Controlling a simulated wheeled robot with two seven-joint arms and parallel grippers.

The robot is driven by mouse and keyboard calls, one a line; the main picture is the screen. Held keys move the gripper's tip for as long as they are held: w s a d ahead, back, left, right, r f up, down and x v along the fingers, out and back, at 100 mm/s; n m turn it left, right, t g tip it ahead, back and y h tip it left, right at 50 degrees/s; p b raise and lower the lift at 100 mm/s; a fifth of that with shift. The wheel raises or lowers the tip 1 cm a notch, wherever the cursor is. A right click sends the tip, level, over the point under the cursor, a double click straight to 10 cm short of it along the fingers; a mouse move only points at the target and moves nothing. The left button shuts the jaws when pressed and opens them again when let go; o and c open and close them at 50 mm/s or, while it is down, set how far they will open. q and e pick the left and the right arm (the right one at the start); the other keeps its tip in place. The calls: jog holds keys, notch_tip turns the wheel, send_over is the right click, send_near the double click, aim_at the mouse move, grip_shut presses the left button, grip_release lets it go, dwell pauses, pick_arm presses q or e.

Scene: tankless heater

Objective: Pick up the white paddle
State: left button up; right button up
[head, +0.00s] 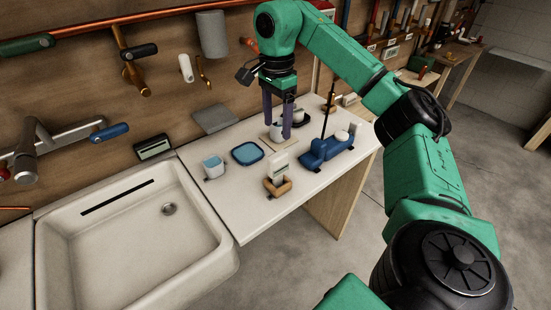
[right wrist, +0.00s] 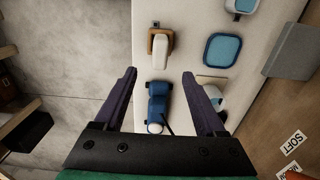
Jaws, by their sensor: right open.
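The white paddle (head: 279,166) looks like the flat white piece standing in a tan wooden holder (head: 276,188) near the counter's front edge. In the right wrist view the white paddle (right wrist: 162,52) lies ahead of the fingertips, in its tan holder (right wrist: 150,43). My right gripper (head: 277,128) points down over the back part of the counter, beyond the paddle in the head view. In the right wrist view its purple fingers (right wrist: 160,74) are spread apart with nothing held between them. My left gripper is not in view.
A blue stand (head: 327,147) with a thin dark rod is right of the gripper. A white cup (head: 277,131) is by the fingers. A blue dish (head: 247,153) and blue-white cup (head: 213,167) stand left, beside the sink (head: 130,245). Pipes line the wall.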

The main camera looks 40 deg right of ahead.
send_over(278, 154)
jog(key=f, duration=0.5)
jog(key=shift+a, duration=0.3)
jog(key=f, duration=0.2)
jog(key=f+p, duration=0.1)
jog(key=f, duration=0.3)
jog(key=shift+s+d, duration=0.15)
jog(key=shift+d, duration=0.1)
jog(key=shift+f, duration=0.3)
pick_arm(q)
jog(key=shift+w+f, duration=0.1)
pick_arm(e)
grip_shut()
